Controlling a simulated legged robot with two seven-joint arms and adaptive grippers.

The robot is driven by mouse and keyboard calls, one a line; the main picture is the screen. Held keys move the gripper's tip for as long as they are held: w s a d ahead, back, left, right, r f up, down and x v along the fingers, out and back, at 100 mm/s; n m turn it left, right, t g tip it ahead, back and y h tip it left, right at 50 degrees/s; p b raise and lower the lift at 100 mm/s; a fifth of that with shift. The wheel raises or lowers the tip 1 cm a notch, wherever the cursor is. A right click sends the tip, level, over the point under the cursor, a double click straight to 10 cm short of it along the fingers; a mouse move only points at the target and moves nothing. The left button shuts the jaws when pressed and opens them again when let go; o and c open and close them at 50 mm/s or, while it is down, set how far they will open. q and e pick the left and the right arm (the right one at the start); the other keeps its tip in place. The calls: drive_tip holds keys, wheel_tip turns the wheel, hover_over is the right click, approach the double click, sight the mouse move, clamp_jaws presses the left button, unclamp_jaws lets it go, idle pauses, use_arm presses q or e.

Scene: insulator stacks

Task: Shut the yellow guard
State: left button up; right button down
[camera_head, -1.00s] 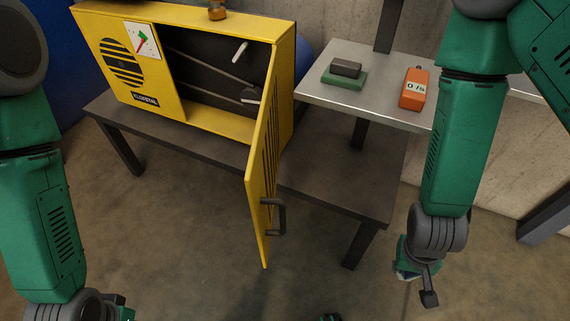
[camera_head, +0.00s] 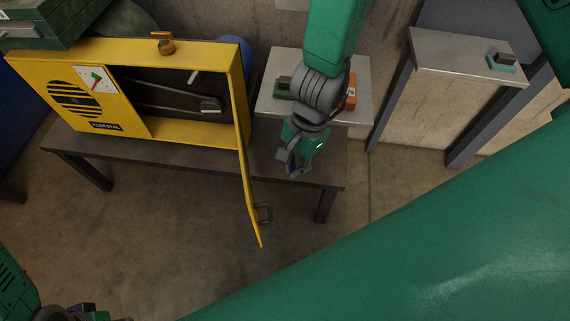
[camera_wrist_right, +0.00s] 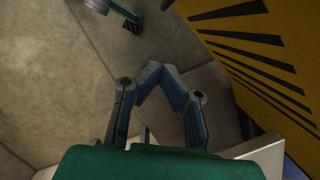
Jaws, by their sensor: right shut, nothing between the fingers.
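The yellow guard (camera_head: 243,165) is a door on the right edge of the yellow cabinet (camera_head: 135,88). It stands swung open toward me, with a dark handle (camera_head: 263,213) near its free end. My right gripper (camera_head: 293,163) is shut and empty, just right of the guard, with a gap to it in the head view. In the right wrist view the fingers (camera_wrist_right: 158,78) are in the middle and the slotted guard (camera_wrist_right: 262,45) fills the upper right. My left arm shows only at the lower left edge of the head view; its fingers cannot be made out.
The cabinet stands on a dark bench (camera_head: 190,162), with belts inside and a brass-coloured fitting (camera_head: 164,43) on top. A metal side table (camera_head: 262,103) carries an orange device (camera_head: 351,92), partly behind my right arm. Another table (camera_head: 450,63) stands farther right. Floor in front is clear.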

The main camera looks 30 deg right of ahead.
drive_tip(key=s+a+f+b, duration=0.2)
drive_tip(key=a+f+b, duration=0.2)
drive_tip(key=f, duration=0.4)
drive_tip(key=shift+a, duration=0.8)
drive_tip(key=shift+d, duration=0.15)
